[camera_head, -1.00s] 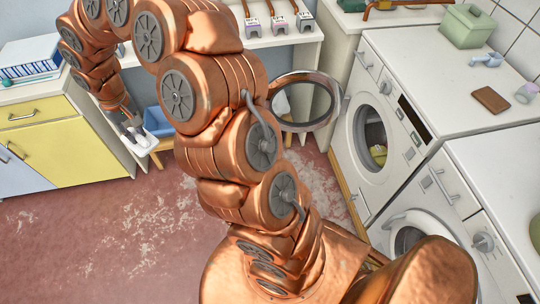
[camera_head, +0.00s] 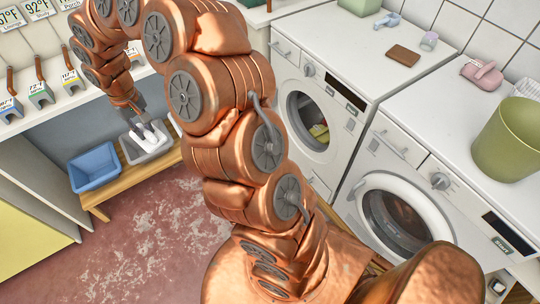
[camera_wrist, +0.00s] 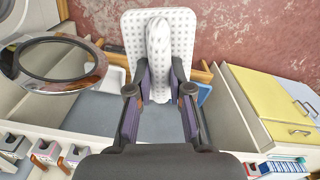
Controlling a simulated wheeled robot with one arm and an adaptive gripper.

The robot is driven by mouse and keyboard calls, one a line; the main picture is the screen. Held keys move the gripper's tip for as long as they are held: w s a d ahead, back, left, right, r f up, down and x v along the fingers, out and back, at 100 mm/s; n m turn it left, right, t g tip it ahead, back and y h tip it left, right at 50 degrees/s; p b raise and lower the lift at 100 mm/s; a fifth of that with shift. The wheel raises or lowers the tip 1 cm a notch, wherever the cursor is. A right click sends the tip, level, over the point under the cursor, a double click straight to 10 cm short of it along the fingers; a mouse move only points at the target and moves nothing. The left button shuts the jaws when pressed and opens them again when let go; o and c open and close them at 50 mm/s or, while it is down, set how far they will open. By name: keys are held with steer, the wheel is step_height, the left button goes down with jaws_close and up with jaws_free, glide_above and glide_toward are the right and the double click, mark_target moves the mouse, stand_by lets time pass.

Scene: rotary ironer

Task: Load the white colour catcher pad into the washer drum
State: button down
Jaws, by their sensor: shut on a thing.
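The white colour catcher pad (camera_wrist: 185,30), dotted all over, is held in my gripper (camera_wrist: 159,75), with its middle bunched up between the fingers. In the head view my gripper (camera_head: 141,128) and the pad (camera_head: 157,146) are above the wooden bench, left of my arm. The left washer (camera_head: 345,104) has an open drum mouth (camera_head: 306,112) with some yellow and coloured laundry inside. The pad is well left of this drum and outside it. In the head view the washer's open door is hidden behind my arm; the wrist view shows a round door ring (camera_wrist: 62,62).
A blue tub (camera_head: 94,166) stands on the wooden bench (camera_head: 120,192). A second washer (camera_head: 445,165) with its round door shut stands on the right, with a green bin (camera_head: 510,140) on top. The red floor in front is open.

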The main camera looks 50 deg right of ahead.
steer(key=d+f+m+h+b, duration=0.2)
steer(key=d+f+h+b, duration=0.3)
steer(key=d+f+b, duration=1.9)
steer(key=s+d+f+g+h+b, duration=0.1)
steer(key=s+d+f+h+b, duration=0.1)
steer(key=d+f+b, duration=0.65)
steer(key=s+d+f+m+g+h+b, duration=0.1)
steer(key=s+d+f+b, duration=0.25)
steer(key=f+b, duration=0.9)
steer(key=s+d+f+g+h+b, duration=0.1)
steer(key=s+d+f+h+b, duration=0.1)
steer(key=d+f+b, duration=0.8)
steer(key=shift+s+d+r+p, duration=0.35)
steer(key=shift+s+d, duration=0.7)
steer(key=shift+d, duration=2.2)
steer(key=shift+s+d+r+p, duration=0.3)
steer(key=shift+s+d, duration=0.8)
steer(key=shift+d, duration=2.2)
steer(key=shift+s+d+r+p, duration=0.35)
steer(key=shift+s+d, duration=0.7)
steer(key=shift+d, duration=2.2)
steer(key=shift+s+d+p, duration=0.2)
steer(key=shift+d, duration=0.45)
steer(key=shift+s+d+p, duration=0.2)
steer(key=shift+d, duration=0.4)
steer(key=s+d+p, duration=0.2)
steer(key=d+p, duration=0.3)
steer(key=d, duration=0.2)
steer(key=shift+d, duration=0.4)
